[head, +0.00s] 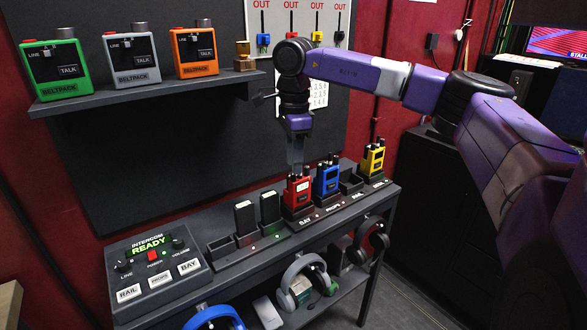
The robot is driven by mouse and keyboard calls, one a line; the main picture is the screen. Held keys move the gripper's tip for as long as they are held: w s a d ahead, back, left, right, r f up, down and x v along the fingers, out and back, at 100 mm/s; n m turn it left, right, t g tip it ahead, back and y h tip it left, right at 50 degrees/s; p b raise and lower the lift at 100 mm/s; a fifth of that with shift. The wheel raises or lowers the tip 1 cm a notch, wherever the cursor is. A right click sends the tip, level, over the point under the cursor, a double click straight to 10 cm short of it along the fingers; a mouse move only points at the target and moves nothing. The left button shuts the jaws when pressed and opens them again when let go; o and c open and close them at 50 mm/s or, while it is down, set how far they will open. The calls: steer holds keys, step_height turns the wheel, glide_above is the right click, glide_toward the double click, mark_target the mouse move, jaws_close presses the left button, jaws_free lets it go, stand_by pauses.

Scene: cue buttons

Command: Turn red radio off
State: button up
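The red radio (298,193) stands upright in a charger slot on the bench, in front of a label that reads BAY. My gripper (296,170) points straight down over the top of the red radio. It hides part of the radio's top, and I cannot tell whether it touches the radio or hovers just above. The fingers are too small and narrow here to tell if they are open or shut. The red radio's knob and any light on its top are not clear.
A blue radio (327,180) stands close to the right of the red one, a yellow radio (373,160) farther right past an empty slot. Dark battery packs (269,208) stand at left, then the intercom panel (156,262). A shelf (150,89) with beltpacks is above left.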

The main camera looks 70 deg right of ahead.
mark_target(293, 177)
steer(key=shift+f, duration=1.5)
steer(key=shift+c, duration=0.5)
jaws_close()
steer(key=n, duration=0.3)
steer(key=shift+b, duration=0.35)
steer(key=shift+n, duration=2.1)
